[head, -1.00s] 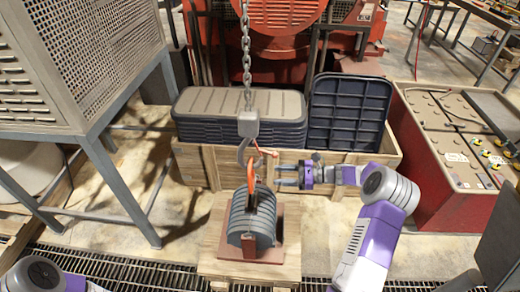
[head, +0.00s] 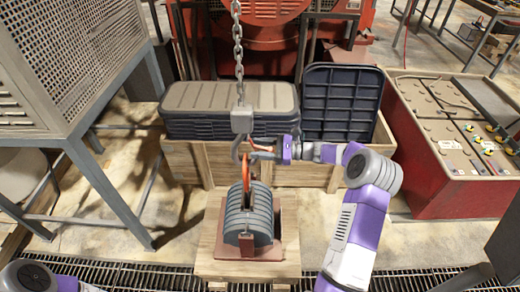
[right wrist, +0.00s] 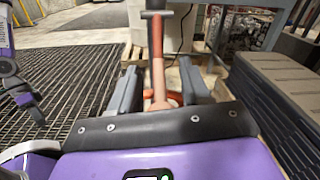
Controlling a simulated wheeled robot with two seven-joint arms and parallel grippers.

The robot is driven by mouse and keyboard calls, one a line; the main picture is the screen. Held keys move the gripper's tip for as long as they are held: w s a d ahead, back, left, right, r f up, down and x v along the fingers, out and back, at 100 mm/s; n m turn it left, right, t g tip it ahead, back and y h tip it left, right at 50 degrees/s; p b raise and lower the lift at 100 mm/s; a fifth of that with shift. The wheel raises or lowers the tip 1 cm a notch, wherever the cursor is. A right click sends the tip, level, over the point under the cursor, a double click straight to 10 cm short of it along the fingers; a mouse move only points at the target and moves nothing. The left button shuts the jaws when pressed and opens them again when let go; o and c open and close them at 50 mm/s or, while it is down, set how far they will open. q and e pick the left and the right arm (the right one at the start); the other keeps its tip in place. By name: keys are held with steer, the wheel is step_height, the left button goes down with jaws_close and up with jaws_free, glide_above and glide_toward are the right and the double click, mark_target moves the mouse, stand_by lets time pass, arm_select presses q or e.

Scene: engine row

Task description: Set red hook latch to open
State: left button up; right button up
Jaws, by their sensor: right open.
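The grey crane hook (head: 236,150) hangs under its block (head: 243,119) on a chain. Its red latch (head: 264,141) sticks out to the right of the hook, partly covered by my right gripper. My right gripper (head: 262,154) is at the latch, coming from the right. In the right wrist view the red latch (right wrist: 158,70) runs lengthwise between my two open grey fingers (right wrist: 160,88). I see gaps on both sides; contact is not clear. Only part of my left arm shows at the bottom left of the head view; its gripper is not visible there.
Below the hook, a grey ribbed weight (head: 249,215) with an orange ring (head: 246,180) stands on a wooden pallet (head: 207,255). Behind are a wooden crate (head: 310,173) and stacked dark trays (head: 230,100). A red battery box (head: 450,180) is at the right, a metal frame (head: 105,190) at the left.

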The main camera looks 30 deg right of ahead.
jaws_close()
stand_by(0.3)
steer(key=r+g+h+p, duration=0.1)
steer(key=p, duration=0.3)
steer(key=d+r+g+h+p, duration=0.1)
steer(key=h+p, duration=0.1)
steer(key=p, duration=0.2)
steer(key=s+d+r+g+h+p, duration=0.1)
steer(key=h+p, duration=0.1)
steer(key=p, duration=0.1)
steer(key=shift+p, duration=0.4)
steer(key=shift+s+d+r+g+h+p, duration=0.15)
steer(key=shift+g+h+p, duration=0.35)
steer(key=shift+p, duration=0.35)
jaws_free()
